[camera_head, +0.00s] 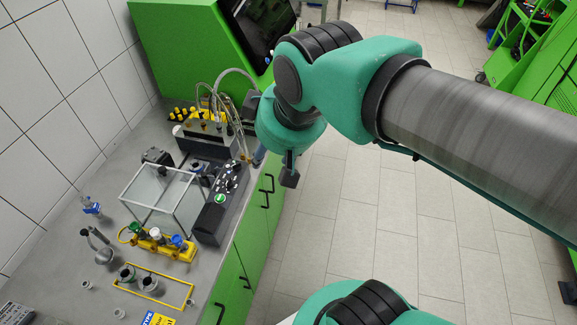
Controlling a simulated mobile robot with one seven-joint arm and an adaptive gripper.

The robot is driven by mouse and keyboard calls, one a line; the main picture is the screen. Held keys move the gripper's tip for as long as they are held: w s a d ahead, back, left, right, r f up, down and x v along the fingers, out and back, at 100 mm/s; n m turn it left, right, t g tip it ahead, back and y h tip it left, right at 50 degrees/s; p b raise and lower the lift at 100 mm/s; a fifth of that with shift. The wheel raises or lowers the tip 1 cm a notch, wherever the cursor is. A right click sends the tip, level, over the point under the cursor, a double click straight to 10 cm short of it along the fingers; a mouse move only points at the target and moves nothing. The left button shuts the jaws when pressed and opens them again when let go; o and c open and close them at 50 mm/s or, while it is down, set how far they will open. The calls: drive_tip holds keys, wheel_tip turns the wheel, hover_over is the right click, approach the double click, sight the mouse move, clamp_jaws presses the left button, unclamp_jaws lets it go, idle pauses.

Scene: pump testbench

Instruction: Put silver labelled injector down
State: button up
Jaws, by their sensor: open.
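My gripper (289,176) hangs from my teal wrist beyond the right edge of the bench, above the tiled floor. Only its dark fingers show, small, with nothing visible in them. A yellow rack (165,250) on the bench holds injectors with green, white and blue tops. No label is readable, so I cannot tell which of these is the silver labelled injector.
The grey bench (50,255) runs along the tiled wall. A clear box (160,190) and a dark control box (218,207) stand near its middle. A pump unit with hoses (207,137) and a green machine (175,45) are behind. Small cups stand at the front left.

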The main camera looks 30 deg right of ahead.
drive_tip(key=s+m, duration=0.1)
drive_tip(key=s+d+f+m, duration=0.1)
drive_tip(key=s, duration=0.1)
drive_tip(key=s+f+m, duration=0.1)
drive_tip(key=shift+s+d, duration=0.15)
drive_tip(key=shift+s, duration=0.2)
wheel_tip(320, 180, down, 8)
drive_tip(key=b, duration=0.8)
drive_tip(key=shift+f+b, duration=0.2)
drive_tip(key=shift+b, duration=0.1)
